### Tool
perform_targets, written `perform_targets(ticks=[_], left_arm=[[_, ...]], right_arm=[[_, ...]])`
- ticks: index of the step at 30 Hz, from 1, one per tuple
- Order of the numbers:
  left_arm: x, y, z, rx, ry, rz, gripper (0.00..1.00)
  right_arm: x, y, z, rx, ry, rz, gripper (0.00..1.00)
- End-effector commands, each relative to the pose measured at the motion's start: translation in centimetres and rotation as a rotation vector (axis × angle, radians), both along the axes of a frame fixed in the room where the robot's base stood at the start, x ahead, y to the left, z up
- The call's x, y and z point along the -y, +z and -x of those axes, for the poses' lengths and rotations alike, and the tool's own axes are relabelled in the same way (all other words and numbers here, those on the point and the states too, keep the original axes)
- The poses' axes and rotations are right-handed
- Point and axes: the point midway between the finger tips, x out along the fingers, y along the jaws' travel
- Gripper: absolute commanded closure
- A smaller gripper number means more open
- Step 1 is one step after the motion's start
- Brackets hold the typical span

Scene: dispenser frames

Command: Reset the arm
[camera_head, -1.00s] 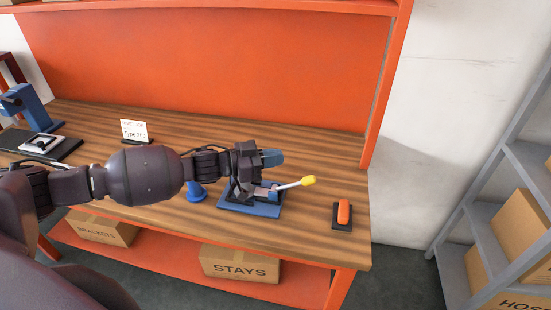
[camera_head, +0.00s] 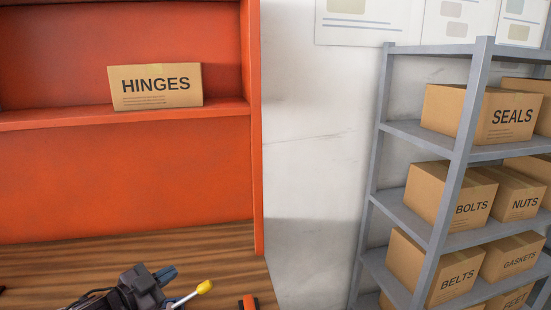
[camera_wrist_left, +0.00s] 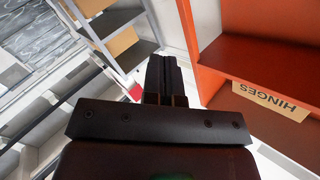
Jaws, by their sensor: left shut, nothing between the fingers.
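My left arm's gripper (camera_head: 167,274) is at the bottom of the head view, above the right part of the wooden bench top (camera_head: 215,243). Its dark body ends in blue-grey fingers. In the left wrist view the two fingers (camera_wrist_left: 164,72) lie side by side, shut with nothing between them. A yellow-tipped lever (camera_head: 204,287) shows just right of the gripper in the head view. The rest of its device is hidden or below the picture's edge. My right gripper is not in view.
An orange bench frame holds a HINGES box (camera_head: 155,86) on its upper shelf, also in the left wrist view (camera_wrist_left: 270,101). A grey rack (camera_head: 378,190) with several labelled boxes stands at the right. An orange-and-dark item (camera_head: 248,302) is cut off at the bottom edge.

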Motion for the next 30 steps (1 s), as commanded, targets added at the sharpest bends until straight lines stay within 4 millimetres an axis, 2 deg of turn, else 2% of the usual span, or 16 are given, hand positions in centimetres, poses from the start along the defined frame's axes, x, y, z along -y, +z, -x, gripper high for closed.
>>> perform_targets(ticks=[5, 11, 17, 24, 27, 30], left_arm=[[0.8, -3.8, 2.4, -0.031, 0.111, 0.004, 1.00], [0.2, -9.4, 6.8, -0.140, 0.281, 0.042, 1.00], [-1.4, -15.0, 12.7, -0.291, 0.460, 0.130, 1.00], [-3.0, -20.9, 20.9, -0.459, 0.657, 0.259, 1.00], [-3.2, -22.7, 23.6, -0.512, 0.706, 0.282, 1.00], [-3.1, -23.7, 25.4, -0.547, 0.726, 0.289, 1.00]], right_arm=[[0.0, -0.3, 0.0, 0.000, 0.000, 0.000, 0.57], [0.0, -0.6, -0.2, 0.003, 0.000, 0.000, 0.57], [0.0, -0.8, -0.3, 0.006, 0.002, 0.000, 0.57], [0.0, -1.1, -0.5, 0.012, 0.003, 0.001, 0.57], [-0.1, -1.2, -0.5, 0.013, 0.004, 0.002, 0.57], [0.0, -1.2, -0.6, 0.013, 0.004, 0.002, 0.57]])
